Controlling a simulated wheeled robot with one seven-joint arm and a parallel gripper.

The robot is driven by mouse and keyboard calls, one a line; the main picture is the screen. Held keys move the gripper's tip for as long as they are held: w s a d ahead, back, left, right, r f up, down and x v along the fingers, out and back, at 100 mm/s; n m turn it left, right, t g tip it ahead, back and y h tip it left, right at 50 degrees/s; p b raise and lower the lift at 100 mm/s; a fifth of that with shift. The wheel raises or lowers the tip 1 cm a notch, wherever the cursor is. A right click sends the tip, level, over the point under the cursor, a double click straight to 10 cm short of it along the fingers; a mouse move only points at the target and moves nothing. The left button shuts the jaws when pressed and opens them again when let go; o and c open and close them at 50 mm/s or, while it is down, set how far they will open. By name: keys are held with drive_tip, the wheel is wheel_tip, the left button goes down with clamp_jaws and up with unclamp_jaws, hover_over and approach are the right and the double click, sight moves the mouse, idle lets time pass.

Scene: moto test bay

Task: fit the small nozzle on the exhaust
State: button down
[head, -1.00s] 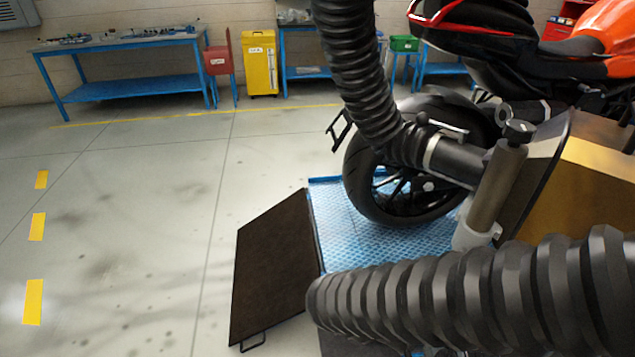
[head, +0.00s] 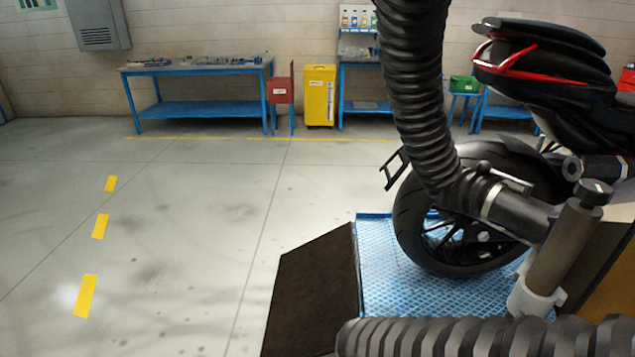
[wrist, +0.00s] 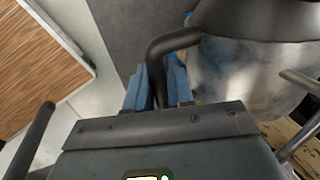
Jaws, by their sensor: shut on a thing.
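In the wrist view my gripper (wrist: 157,88) has its blue fingers closed around a dark curved handle (wrist: 172,42). The handle joins a large dark rounded part (wrist: 262,18) at the upper right; I take this to be the nozzle, but its size and open end cannot be told. In the head view the motorcycle's exhaust (head: 600,167) points left, above and right of the rear wheel. A ribbed black hose (head: 425,110) hangs in front of the wheel and ends in a grey tube (head: 520,214) beside an upright grey cylinder (head: 562,250). My gripper is not in the head view.
The motorcycle's rear wheel (head: 460,225) stands on a blue ridged platform (head: 400,290) with a dark ramp (head: 315,295). Another thick ribbed hose (head: 450,338) crosses the lower right. Blue workbenches (head: 195,105) and a yellow cabinet (head: 319,95) line the wall. The left floor is clear.

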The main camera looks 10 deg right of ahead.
drive_tip(key=shift+w+a+r+p, duration=0.1)
drive_tip(key=shift+w+a+p, duration=0.2)
drive_tip(key=shift+a, duration=0.5)
drive_tip(key=shift+w+a+r+p, duration=0.1)
drive_tip(key=shift+w+a+p, duration=0.15)
drive_tip(key=shift+a, duration=0.55)
idle(0.3)
drive_tip(key=shift+s, duration=0.1)
drive_tip(key=s+a+r+p, duration=0.2)
drive_tip(key=s+r, duration=0.1)
drive_tip(key=s, duration=0.6)
drive_tip(key=shift+s+a+p, duration=0.25)
drive_tip(key=shift+a+p, duration=0.05)
drive_tip(key=shift+a, duration=0.05)
idle(1.4)
